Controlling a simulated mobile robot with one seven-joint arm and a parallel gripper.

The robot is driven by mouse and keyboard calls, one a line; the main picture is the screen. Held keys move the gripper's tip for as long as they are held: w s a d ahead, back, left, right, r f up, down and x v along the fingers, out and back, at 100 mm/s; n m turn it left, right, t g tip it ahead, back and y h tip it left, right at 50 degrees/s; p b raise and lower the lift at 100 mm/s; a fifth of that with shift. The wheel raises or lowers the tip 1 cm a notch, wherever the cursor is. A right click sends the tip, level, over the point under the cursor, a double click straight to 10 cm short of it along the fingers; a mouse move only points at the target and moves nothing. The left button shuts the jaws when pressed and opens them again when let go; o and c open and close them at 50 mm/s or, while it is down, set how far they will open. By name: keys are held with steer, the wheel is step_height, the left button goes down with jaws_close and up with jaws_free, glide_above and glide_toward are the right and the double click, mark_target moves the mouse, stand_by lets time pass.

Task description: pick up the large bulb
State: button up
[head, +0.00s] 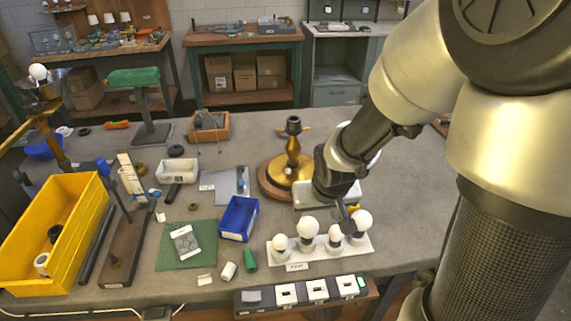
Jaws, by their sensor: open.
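A white rack (320,252) near the table's front edge holds several white round bulbs with dark bases, standing upright. The bulb at the rack's right end (362,220) looks like one of the largest; another bulb of similar size (308,227) stands left of centre. A smaller bulb (335,233) stands between them, and another bulb (281,242) is at the left end. My gripper (347,217) reaches down over the rack's right part, just left of the right-end bulb. It is open and holds nothing visible. Whether a finger touches a bulb cannot be told.
A brass lamp base (293,165) stands behind the rack. A blue bin (239,218) and a green cylinder (249,260) are to its left. A strip of switches (300,293) runs along the front edge. A yellow crate (85,205) stands far left.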

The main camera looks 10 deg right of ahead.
mark_target(309, 224)
steer(key=b+x, duration=0.2)
steer(key=x, duration=0.3)
steer(key=b+x, duration=0.1)
steer(key=x, duration=0.2)
steer(key=b+x, duration=0.1)
steer(key=x, duration=0.1)
steer(key=shift+a+f+b, duration=0.1)
steer(key=shift+a+b, duration=0.2)
steer(key=shift+a, duration=0.1)
steer(key=c, duration=1)
